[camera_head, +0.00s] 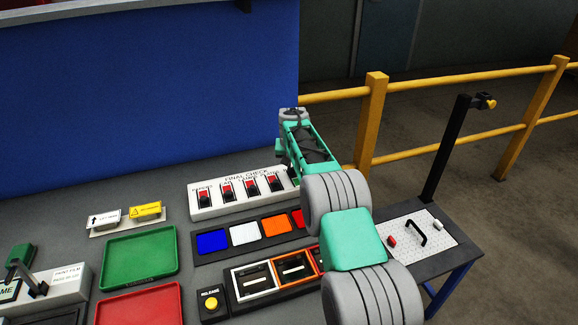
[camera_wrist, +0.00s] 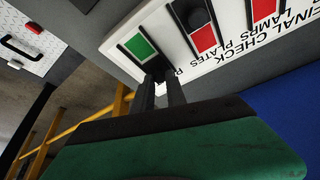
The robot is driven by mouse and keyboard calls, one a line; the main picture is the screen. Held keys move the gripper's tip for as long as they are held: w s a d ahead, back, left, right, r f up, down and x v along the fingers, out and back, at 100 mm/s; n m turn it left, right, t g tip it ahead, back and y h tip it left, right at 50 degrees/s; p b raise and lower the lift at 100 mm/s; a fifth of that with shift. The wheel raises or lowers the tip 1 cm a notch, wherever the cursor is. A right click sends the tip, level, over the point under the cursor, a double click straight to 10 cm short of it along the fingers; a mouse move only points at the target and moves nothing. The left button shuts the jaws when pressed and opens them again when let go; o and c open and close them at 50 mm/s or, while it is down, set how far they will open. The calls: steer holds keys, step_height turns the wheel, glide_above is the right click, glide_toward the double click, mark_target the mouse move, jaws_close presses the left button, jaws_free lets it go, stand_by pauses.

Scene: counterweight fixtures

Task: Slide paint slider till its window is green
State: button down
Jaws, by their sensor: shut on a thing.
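The white FINAL CHECK panel (camera_head: 215,208) carries a row of sliders. In the wrist view its end slider has a green window (camera_wrist: 140,47). My gripper (camera_wrist: 162,78) is shut on this slider's dark knob (camera_wrist: 157,68), at one end of the window. The label beside it is mostly hidden, so I cannot read it fully. The neighbouring slider's window (camera_wrist: 203,38) is red, with its knob at the other end.
The other sliders (camera_head: 227,191) in the row show red. A strip of blue, white, orange and red squares (camera_head: 243,235) lies in front of the panel. Green (camera_head: 140,257) and red (camera_head: 140,306) trays sit left. A blue wall (camera_head: 150,90) stands behind.

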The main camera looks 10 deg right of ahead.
mark_target(293, 180)
steer(key=shift+w+r, duration=0.15)
steer(key=shift+r, duration=0.05)
steer(key=c, duration=1.6)
jaws_free()
steer(key=shift+w+a+f, duration=0.1)
steer(key=shift+o, duration=1.3)
steer(key=b+v, duration=0.1)
steer(key=v, duration=0.6)
steer(key=shift+s+r+b, duration=0.25)
steer(key=shift+r+b, duration=0.05)
steer(key=shift+b, duration=0.05)
